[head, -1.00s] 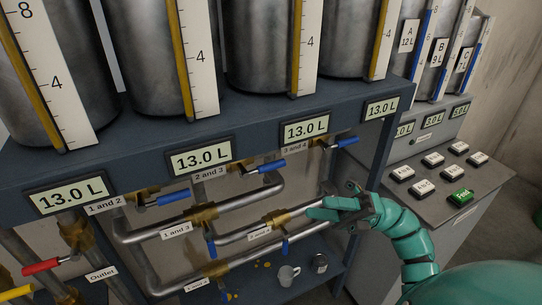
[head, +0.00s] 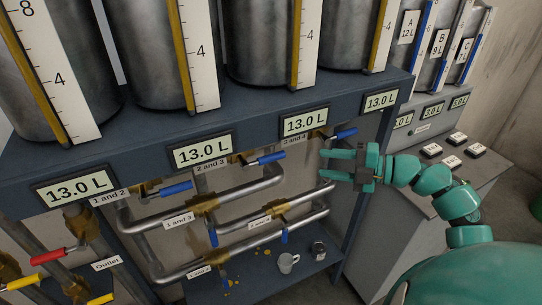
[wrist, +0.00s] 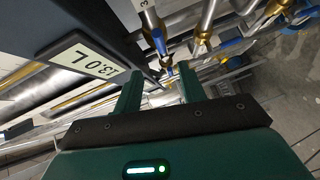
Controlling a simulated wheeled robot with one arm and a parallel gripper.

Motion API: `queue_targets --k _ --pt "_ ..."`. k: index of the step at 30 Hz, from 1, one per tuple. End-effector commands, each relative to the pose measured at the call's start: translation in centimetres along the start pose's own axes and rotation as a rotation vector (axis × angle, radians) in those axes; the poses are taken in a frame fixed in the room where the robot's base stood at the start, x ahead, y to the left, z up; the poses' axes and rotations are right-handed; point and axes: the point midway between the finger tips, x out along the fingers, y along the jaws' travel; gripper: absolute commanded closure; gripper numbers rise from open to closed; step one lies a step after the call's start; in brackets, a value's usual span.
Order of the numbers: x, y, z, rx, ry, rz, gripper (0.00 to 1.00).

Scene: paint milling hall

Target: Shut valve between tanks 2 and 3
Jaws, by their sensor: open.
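The valve labelled "2 and 3" (head: 210,163) sits under the tank shelf in the head view. Its blue lever (head: 266,159) points right, roughly along the horizontal pipe. My gripper (head: 322,163) is open and empty, fingers pointing left, to the right of this lever and apart from it. It is below the blue lever of valve "3 and 4" (head: 345,133). In the wrist view my gripper (wrist: 159,88) shows open fingers with blue levers and brass fittings beyond; which valve each belongs to I cannot tell.
Valve "1 and 2" has a blue lever (head: 175,188) pointing right. Lower pipes carry downward blue levers, such as at "1 and 3" (head: 213,237). A red outlet lever (head: 48,256) is at left. A mug (head: 288,263) stands below. A button console (head: 435,175) stands at right.

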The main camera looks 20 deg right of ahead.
Motion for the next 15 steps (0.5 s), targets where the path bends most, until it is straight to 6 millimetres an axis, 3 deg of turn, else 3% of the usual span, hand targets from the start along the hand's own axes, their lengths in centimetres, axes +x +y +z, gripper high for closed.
queue_targets --k 15 --pt "10.4 0.3 -0.4 -0.002 0.01 -0.003 0.59"
